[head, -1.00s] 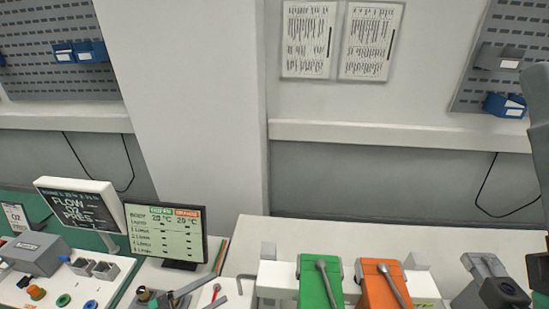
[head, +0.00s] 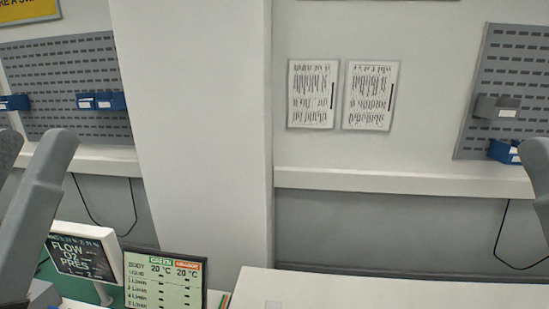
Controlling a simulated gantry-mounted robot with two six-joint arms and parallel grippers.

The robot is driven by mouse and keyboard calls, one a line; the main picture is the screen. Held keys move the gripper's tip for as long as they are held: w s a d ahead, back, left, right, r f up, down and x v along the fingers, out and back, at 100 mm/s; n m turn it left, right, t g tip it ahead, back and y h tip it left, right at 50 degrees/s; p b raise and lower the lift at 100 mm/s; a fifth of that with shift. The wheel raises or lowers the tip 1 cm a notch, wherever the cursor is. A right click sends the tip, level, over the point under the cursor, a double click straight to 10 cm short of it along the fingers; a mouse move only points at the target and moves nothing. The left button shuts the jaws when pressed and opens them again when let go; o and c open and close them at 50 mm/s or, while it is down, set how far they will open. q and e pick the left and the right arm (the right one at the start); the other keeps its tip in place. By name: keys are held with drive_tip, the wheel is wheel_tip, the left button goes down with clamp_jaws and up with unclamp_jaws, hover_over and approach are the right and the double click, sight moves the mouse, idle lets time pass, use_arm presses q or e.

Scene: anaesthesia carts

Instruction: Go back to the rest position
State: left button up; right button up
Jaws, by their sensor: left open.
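My left gripper (head: 34,150) shows at the left edge, close to the camera, as two grey slanted parts with a gap between them. It is open and empty, in front of the wall and the left pegboard. It is cut off by the frame, so its lower part is hidden. A grey link of my right arm (head: 538,172) shows at the right edge. My right gripper is not in view. Neither arm touches anything that I can see.
A tilted dark screen (head: 82,258) and an upright display (head: 165,282) stand at the lower left. A pale worktop (head: 390,290) fills the lower right; its visible part is mostly clear. Blue bins (head: 100,101) hang on the left pegboard (head: 60,65). Two printed sheets (head: 312,95) hang on the wall.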

use_arm(q)
wheel_tip(320, 180, up, 22)
drive_tip(key=p, duration=2.2)
use_arm(e)
wheel_tip(320, 180, up, 22)
use_arm(q)
wheel_tip(320, 180, down, 25)
drive_tip(key=b, duration=2.4)
drive_tip(key=shift+w+b, duration=0.15)
drive_tip(key=shift+b, duration=0.25)
use_arm(e)
wheel_tip(320, 180, down, 25)
drive_tip(key=shift+r, duration=0.15)
use_arm(q)
drive_tip(key=shift+a, duration=0.15)
